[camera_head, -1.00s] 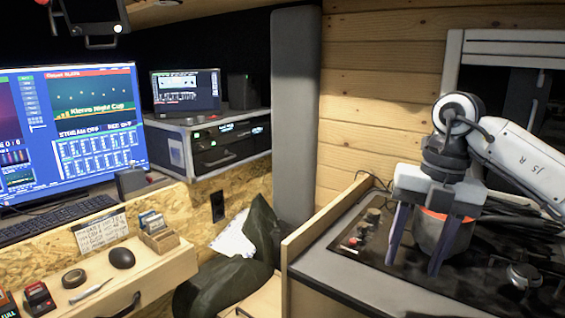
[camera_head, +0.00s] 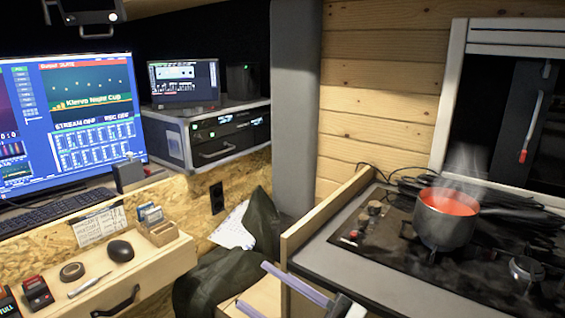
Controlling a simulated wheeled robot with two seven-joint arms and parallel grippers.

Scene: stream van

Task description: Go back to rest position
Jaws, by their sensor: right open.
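My right gripper (camera_head: 253,285) is low in the head view, at the bottom edge just left of the stove counter. Its two purple-grey fingers are spread apart with nothing between them, and they point left. Most of its body and arm are cut off by the bottom edge. My left gripper is out of view. A steel pot (camera_head: 444,226) with red contents stands on the stove and steams, its handle pointing right. My right gripper is well apart from the pot.
The stove counter (camera_head: 345,268) has a raised wooden edge (camera_head: 330,212). A dark green cloth item (camera_head: 222,280) lies beside the gripper.

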